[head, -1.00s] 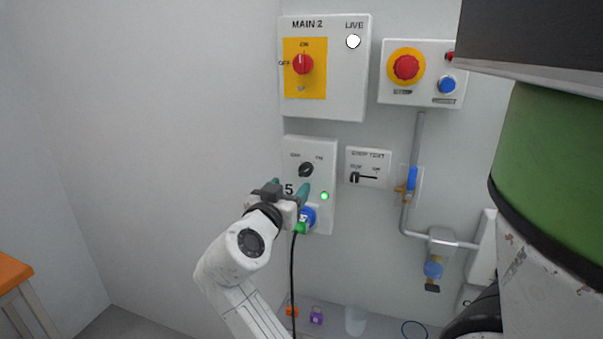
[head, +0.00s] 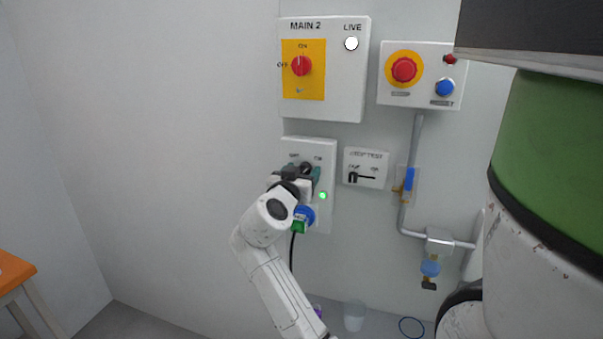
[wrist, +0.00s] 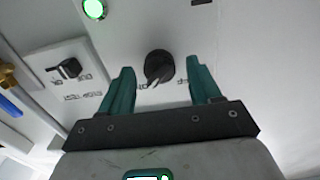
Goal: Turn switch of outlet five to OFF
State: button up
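The outlet five panel (head: 321,219) is a white box on the wall with a lit green lamp (head: 323,196) and a blue plug in its lower part. Its black rotary switch (wrist: 159,66) shows in the wrist view, with its white pointer toward the lower left. In the head view the switch (head: 306,167) is partly covered by my gripper (head: 304,172). My gripper is open, and its two teal fingers (wrist: 160,86) stand on either side of the switch, apart from it in the wrist view. The switch's labels are partly hidden and hard to read.
The MAIN 2 box (head: 345,90) with a red rotary switch is above. A stop-test box (head: 366,169) and a blue-handled valve (head: 409,180) are to the right. A box with a red emergency button (head: 403,69) is at upper right. A black cable hangs below the plug.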

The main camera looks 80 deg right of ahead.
jog(key=c, duration=1)
jog(key=shift+n, duration=0.3)
jog(key=n, duration=0.3)
jog(key=shift+w+n+p, duration=0.15)
jog(key=shift+n+p, duration=0.15)
jog(key=shift+p, duration=0.1)
jog(key=n+p, duration=0.4)
jog(key=n, duration=0.5)
jog(key=shift+w, duration=0.1)
jog(key=n+p, duration=0.3)
jog(key=n, duration=0.1)
jog(key=shift+f+n, duration=0.15)
jog(key=shift+n, duration=0.15)
jog(key=shift+f, duration=0.1)
